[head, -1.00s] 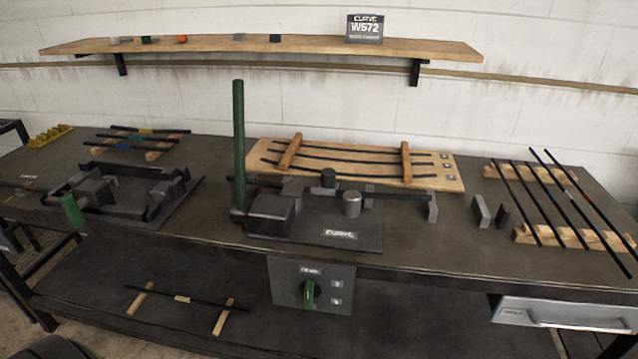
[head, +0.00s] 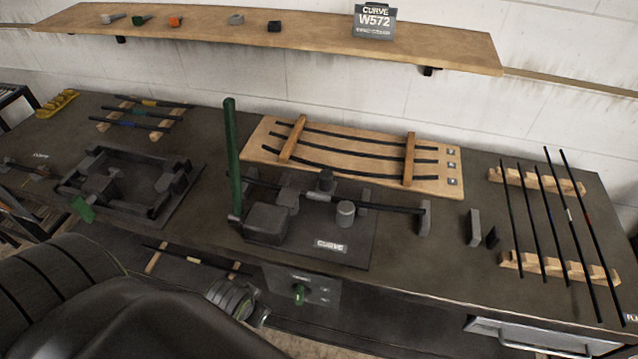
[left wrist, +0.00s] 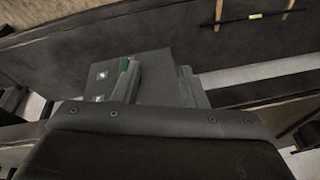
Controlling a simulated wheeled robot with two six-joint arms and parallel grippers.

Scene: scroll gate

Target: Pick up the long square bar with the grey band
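Several long dark bars lie side by side across a wooden rack at the right of the bench in the head view. One of them, the second from the right, has a pale grey-white band; this is the grey-banded bar (head: 570,213). Whether its section is square is too small to tell. The bar to its right has a red band. My left arm fills the lower left foreground, far from the rack. In the left wrist view, my left gripper (left wrist: 178,85) shows two grey fingers apart, with nothing seen between them but the bench-front panel. My right gripper is out of view.
The rack's notched wooden supports (head: 560,268) hold the bars. Left of it stand small upright blocks (head: 473,228). A bending fixture with a tall green lever (head: 232,150) stands mid-bench. A board with curved strips (head: 350,150) lies behind. A lower shelf bears another bar.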

